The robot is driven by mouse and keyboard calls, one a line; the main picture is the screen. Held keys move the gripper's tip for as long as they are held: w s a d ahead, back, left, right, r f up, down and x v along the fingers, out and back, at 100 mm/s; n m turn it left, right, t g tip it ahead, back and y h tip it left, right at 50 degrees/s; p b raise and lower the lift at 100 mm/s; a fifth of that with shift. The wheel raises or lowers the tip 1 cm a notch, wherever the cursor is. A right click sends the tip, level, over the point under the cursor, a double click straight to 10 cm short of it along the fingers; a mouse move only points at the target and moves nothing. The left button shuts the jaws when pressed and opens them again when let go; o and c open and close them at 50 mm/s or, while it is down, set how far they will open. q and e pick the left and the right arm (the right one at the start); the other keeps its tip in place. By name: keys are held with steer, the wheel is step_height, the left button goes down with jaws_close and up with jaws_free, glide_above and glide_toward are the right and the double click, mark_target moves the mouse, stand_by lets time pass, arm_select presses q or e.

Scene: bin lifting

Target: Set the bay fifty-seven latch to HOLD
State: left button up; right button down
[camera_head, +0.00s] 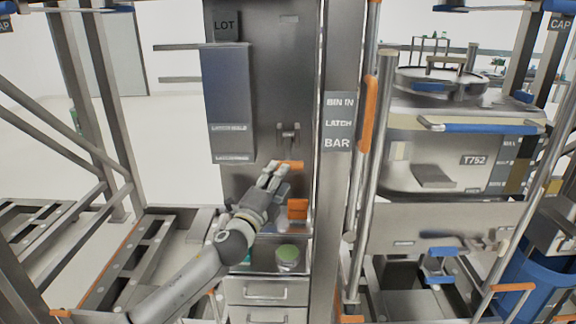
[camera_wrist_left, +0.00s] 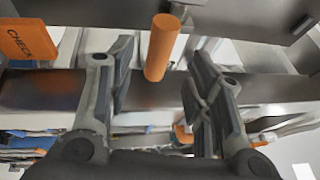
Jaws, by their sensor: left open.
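An orange latch handle (camera_head: 291,164) sticks out from the grey metal panel, below a small metal bracket (camera_head: 288,134). My left gripper (camera_head: 277,178) is at this handle with its fingers pointing up towards it. In the left wrist view the handle is an orange cylinder (camera_wrist_left: 163,45) between the two open fingers (camera_wrist_left: 162,75), with a gap visible on each side. A dark blue board (camera_head: 227,90) to the left carries small labels; one seems to read LATCH HOLD (camera_head: 229,127). No bay number is readable. My right gripper is not in view.
An orange CHECK tag (camera_wrist_left: 28,42) is near my left fingers. Drawers (camera_head: 265,291) stand below.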

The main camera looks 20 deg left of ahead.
mark_target(287, 163)
arm_select(q)
steer(key=shift+x, duration=3.05)
